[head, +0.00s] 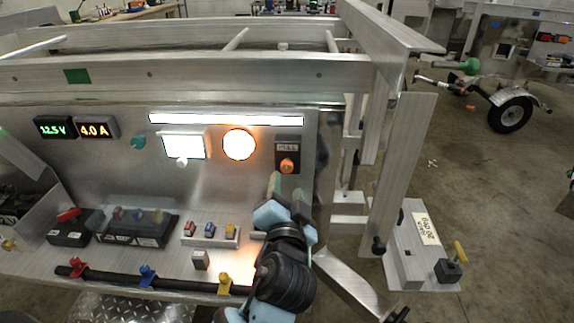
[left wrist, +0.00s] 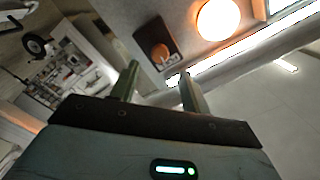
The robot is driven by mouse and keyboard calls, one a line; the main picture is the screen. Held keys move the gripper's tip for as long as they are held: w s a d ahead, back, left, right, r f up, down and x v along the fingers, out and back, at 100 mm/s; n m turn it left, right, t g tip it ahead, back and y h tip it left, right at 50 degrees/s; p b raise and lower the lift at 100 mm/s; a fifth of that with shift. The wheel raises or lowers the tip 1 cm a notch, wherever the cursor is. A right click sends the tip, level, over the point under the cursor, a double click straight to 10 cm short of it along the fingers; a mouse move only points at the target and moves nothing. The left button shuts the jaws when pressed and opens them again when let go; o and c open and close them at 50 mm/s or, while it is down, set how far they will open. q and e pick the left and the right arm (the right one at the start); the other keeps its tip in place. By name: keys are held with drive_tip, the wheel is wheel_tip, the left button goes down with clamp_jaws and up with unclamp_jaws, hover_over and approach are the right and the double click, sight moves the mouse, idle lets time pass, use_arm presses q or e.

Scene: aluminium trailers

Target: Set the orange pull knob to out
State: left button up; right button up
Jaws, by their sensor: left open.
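The orange pull knob (head: 287,166) sits on a dark labelled plate (head: 288,149) at the right end of the metal panel, right of a glowing round lamp. It also shows in the left wrist view (left wrist: 159,54), ahead of the fingertips. My left gripper (head: 287,186) is just below the knob in the head view, its two fingers apart and pointing up towards it. In the left wrist view the open fingers (left wrist: 158,72) have nothing between them, and the knob lies beyond them. How far the knob is pulled out is hard to tell. My right gripper is not in view.
A glowing round lamp (head: 239,144) and a lit white screen (head: 184,145) are left of the knob. A row of small switches (head: 210,231) and a dark bar with coloured valves (head: 147,277) lie lower left. Metal frame posts (head: 400,170) stand to the right.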

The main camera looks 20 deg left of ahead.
sight(287, 169)
use_arm(q)
drive_tip(key=x, duration=0.7)
drive_tip(key=shift+w+a, duration=0.1)
drive_tip(key=shift+w, duration=0.15)
clamp_jaws()
